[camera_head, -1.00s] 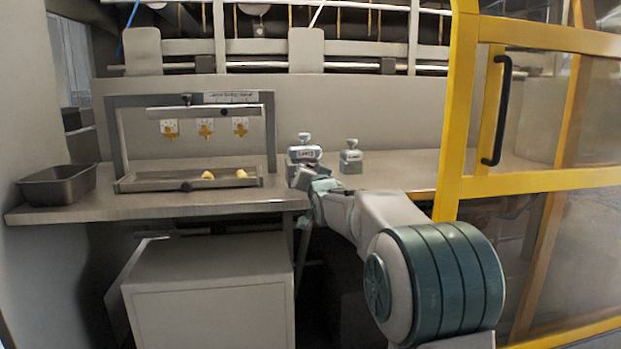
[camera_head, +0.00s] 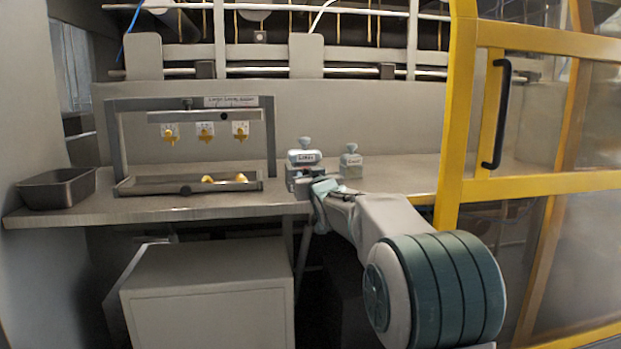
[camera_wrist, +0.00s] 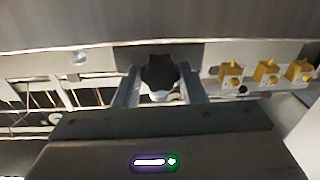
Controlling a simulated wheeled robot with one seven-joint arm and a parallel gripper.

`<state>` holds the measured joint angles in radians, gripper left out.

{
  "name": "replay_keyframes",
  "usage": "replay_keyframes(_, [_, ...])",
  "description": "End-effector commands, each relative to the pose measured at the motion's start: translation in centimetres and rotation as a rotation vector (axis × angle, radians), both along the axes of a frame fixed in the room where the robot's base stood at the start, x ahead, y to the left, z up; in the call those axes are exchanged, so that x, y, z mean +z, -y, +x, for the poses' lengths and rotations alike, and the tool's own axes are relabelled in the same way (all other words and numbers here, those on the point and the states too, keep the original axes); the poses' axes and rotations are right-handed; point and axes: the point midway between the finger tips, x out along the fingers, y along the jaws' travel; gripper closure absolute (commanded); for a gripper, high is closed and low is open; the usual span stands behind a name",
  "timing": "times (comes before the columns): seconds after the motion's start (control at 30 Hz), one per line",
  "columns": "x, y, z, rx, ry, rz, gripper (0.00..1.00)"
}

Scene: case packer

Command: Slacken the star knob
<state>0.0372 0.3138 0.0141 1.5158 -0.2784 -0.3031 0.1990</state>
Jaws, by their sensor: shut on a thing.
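The star knob (camera_wrist: 160,73) is dark with rounded lobes. It shows in the wrist view between the two grey fingers of my gripper (camera_wrist: 161,88), which is shut on it. In the head view my gripper (camera_head: 317,188) is at the front edge of the bench, just below and right of a grey labelled block (camera_head: 304,157) with a knobbed top. I cannot make out the star knob there. Its turn angle and how tight it is cannot be told.
A second, smaller knobbed block (camera_head: 350,161) stands to the right. A grey frame (camera_head: 115,140) with yellow hanging pieces (camera_head: 205,131) stands left on the bench (camera_head: 235,203). A dark tray (camera_head: 58,188) is at the far left. A yellow-framed guard door (camera_head: 457,120) stands right.

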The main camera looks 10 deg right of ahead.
Motion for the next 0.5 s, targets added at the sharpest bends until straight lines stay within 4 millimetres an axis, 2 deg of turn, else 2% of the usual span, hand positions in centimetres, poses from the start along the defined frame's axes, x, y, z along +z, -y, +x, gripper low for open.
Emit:
replay_keyframes(0.27, [-0.05,-0.02,0.01,0.0,-0.001,0.001,0.85])
replay_keyframes(0.3, [-0.05,-0.02,0.01,0.0,-0.001,0.001,0.52])
replay_keyframes(0.33, [-0.05,-0.02,0.01,0.0,-0.001,0.001,0.43])
replay_keyframes(0.5, [-0.04,-0.01,0.0,0.0,-0.001,0.001,0.41])
